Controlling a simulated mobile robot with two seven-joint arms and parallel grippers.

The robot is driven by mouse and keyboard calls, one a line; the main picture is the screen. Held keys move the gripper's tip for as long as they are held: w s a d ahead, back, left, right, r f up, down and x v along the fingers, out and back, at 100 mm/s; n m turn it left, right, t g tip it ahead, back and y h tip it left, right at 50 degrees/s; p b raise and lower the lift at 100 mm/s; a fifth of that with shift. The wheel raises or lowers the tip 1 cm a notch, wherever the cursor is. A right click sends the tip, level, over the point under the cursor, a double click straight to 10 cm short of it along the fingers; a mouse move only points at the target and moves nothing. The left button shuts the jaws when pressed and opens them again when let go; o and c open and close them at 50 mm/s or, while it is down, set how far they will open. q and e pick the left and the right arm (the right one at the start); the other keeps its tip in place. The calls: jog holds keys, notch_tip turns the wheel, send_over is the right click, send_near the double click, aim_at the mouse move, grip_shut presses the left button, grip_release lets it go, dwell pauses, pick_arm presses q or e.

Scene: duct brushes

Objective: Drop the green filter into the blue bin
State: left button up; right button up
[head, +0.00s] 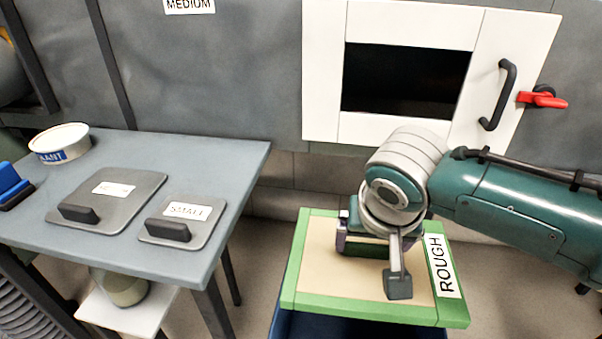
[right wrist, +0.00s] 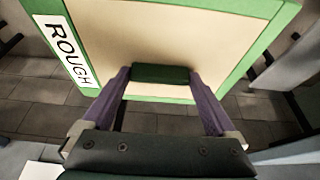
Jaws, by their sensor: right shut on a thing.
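The green filter (head: 310,260) is a flat square with a green frame, a beige middle and a "ROUGH" label on its right side in the head view. My right gripper (right wrist: 160,75) is shut on the filter's dark green grip block, its purple fingers on either side of it. The filter also fills the upper part of the right wrist view (right wrist: 200,35). The blue bin (head: 300,324) shows as a dark blue edge below the filter, which hides most of it. The filter is held roughly level over it. My left gripper is not in view.
A grey table (head: 240,165) at left holds a "SMALL" plate (head: 188,222), another handled plate (head: 110,190) and a white tub (head: 60,140). Behind is a grey duct with a white-framed opening (head: 400,125), a black handle (head: 507,90) and a red lever (head: 540,99).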

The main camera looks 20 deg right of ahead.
aim_at(366, 270)
jog(key=f+b, duration=0.1)
jog(key=f, duration=0.1)
jog(key=f+b, duration=0.1)
jog(key=f, duration=0.1)
jog(key=f+b, duration=0.1)
jog(key=f, duration=0.2)
jog(key=shift+w+d+b, duration=0.1)
jog(key=shift+d+b, duration=0.2)
jog(key=shift+b, duration=0.05)
pick_arm(q)
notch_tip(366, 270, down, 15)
jog(key=b, duration=0.9)
pick_arm(e)
notch_tip(366, 270, down, 8)
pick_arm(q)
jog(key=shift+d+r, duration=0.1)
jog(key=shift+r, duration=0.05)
pick_arm(e)
jog(key=o, duration=1.1)
